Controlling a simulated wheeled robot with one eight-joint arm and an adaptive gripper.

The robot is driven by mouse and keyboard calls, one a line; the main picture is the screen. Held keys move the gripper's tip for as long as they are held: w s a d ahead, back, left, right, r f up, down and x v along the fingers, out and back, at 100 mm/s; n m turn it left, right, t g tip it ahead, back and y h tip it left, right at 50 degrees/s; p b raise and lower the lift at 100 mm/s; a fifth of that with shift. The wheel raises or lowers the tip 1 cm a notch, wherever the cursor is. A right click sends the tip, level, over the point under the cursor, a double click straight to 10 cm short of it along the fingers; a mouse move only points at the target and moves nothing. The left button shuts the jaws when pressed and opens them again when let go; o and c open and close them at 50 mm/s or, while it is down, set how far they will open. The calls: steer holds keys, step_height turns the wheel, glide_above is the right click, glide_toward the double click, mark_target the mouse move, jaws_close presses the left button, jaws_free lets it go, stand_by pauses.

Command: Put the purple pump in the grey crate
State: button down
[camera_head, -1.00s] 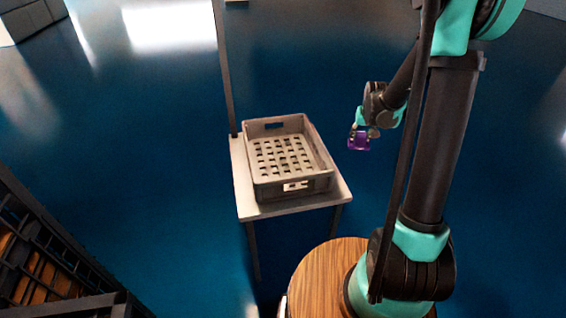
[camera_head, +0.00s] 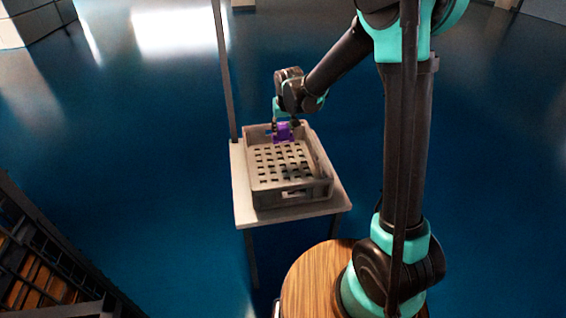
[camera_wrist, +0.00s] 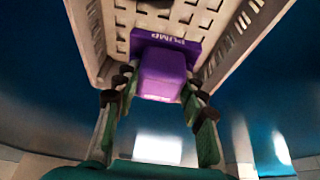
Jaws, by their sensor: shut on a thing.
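The purple pump (camera_head: 283,132) is held by my gripper (camera_head: 284,124) over the far part of the grey crate (camera_head: 290,192) in the head view. In the wrist view the purple pump (camera_wrist: 163,70) sits between the two fingers of my gripper (camera_wrist: 160,92), with white lettering on its flat plate. The crate's slotted floor and walls (camera_wrist: 90,25) show behind it. The crate is open-topped and looks empty otherwise. I cannot tell whether the pump touches the crate floor.
The crate stands on a small white table (camera_head: 243,200) with a thin upright post (camera_head: 226,80) at its back left. A dark rack with orange-brown contents (camera_head: 40,260) is at lower left. Blue floor around the table is clear.

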step_height(320, 180, down, 16)
steer(key=shift+r, duration=0.25)
stand_by(0.3)
steer(key=shift+f, duration=0.1)
steer(key=c, duration=0.9)
jaws_free()
steer(key=v, duration=1.2)
steer(key=s+d+r+m, duration=0.1)
steer(key=s+d+r, duration=0.1)
steer(key=s+d, duration=0.4)
steer(key=s+d+r+m, duration=0.1)
steer(key=s+d+r, duration=0.15)
steer(key=d, duration=0.65)
steer(key=s+d+f, duration=0.1)
steer(key=s+d, duration=0.4)
steer(key=s, duration=0.2)
steer(key=s+d+f+m+h, duration=0.1)
steer(key=s+d, duration=0.4)
steer(key=s, duration=0.3)
steer(key=shift+s+f, duration=0.15)
steer(key=shift+s, duration=0.1)
